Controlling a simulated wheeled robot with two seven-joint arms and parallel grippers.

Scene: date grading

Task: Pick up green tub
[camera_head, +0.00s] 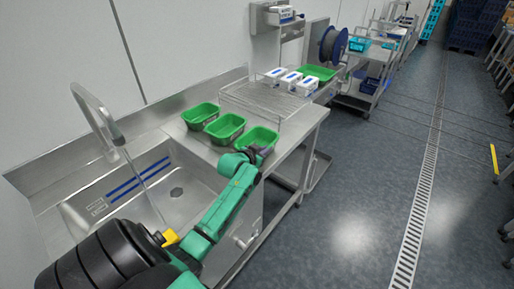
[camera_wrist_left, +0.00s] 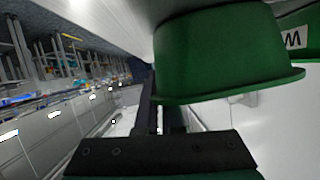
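Three green tubs stand in a row on the steel bench: a left one (camera_head: 200,116), a middle one (camera_head: 225,129) and a right one (camera_head: 259,136). My left gripper (camera_head: 260,151) is at the near rim of the right tub. In the left wrist view this tub (camera_wrist_left: 215,50) fills the upper middle. The gripper's fingers (camera_wrist_left: 160,112) are close together at the tub's rim, one outside the wall, the other partly hidden behind the rim. Part of another green tub with an "M" label (camera_wrist_left: 293,39) shows at the right edge. My right gripper is not in view.
A sink (camera_head: 150,190) with a tall tap (camera_head: 98,115) lies left of the tubs. A wire rack (camera_head: 252,100) stands behind them, with white boxes (camera_head: 291,81) and a green tray (camera_head: 318,73) beyond. The floor to the right is clear near the bench.

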